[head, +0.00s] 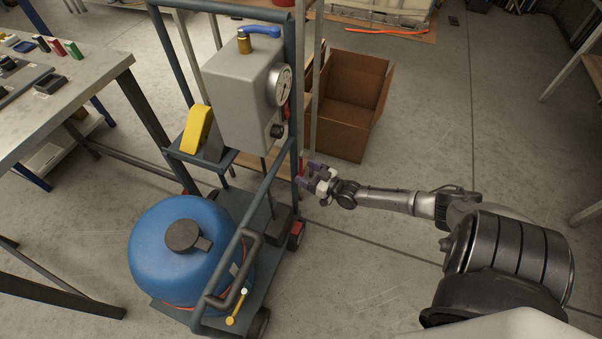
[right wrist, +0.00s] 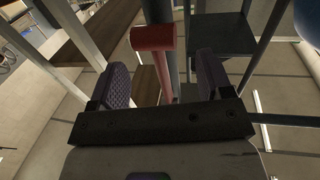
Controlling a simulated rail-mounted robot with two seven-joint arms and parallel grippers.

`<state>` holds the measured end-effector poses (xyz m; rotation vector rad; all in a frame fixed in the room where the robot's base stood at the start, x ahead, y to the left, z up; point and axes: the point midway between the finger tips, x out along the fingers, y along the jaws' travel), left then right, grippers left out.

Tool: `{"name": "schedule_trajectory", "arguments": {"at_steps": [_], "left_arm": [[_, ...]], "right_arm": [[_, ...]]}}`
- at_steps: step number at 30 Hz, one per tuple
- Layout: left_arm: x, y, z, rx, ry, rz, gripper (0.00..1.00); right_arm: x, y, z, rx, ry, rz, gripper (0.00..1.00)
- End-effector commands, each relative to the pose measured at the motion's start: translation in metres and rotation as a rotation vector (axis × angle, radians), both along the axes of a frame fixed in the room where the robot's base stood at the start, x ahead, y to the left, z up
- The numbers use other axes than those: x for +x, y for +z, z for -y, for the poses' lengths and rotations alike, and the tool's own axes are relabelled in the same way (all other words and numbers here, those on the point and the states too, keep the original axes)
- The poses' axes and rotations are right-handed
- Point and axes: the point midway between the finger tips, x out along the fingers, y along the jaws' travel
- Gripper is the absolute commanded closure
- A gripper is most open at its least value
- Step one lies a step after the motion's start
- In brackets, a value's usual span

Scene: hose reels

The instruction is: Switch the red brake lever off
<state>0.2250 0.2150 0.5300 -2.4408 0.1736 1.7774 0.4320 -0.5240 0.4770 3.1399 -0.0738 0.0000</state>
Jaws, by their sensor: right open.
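The red brake lever (right wrist: 153,39) shows in the right wrist view, with a thick rounded end and a thinner red shaft running down between my fingers. It is beside a dark upright post of the cart. My right gripper (right wrist: 163,78) is open, one purple-grey finger pad on each side of the lever's shaft, with visible gaps. In the head view my right gripper (head: 313,176) is at the right side of the cart frame, and only a sliver of red shows by its fingertips. My left gripper is not in view.
The cart (head: 269,183) carries a blue tank (head: 172,258) and a grey box (head: 238,93) with a gauge and blue-handled valve. A cardboard box (head: 345,133) stands behind my right gripper. A workbench (head: 88,97) is at left.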

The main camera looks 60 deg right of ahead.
Motion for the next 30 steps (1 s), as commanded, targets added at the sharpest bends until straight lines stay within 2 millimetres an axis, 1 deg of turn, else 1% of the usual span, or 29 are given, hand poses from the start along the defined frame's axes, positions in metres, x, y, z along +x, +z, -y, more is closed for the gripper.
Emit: {"name": "schedule_trajectory", "arguments": {"at_steps": [1,3,9,20,30], "left_arm": [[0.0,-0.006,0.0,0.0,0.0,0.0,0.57],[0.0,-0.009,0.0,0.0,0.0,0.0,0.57],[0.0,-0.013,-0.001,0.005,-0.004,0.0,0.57],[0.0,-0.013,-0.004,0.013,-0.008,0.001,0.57],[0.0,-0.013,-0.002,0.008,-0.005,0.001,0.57]], "right_arm": [[0.006,-0.002,0.0,0.0,0.0,0.002,0.27],[0.013,-0.002,0.001,0.001,-0.001,0.002,0.27],[0.024,0.0,0.002,0.001,-0.001,0.001,0.27],[0.026,0.0,0.002,0.0,-0.001,0.0,0.28],[0.026,0.0,0.002,0.0,-0.001,-0.001,0.61]]}}
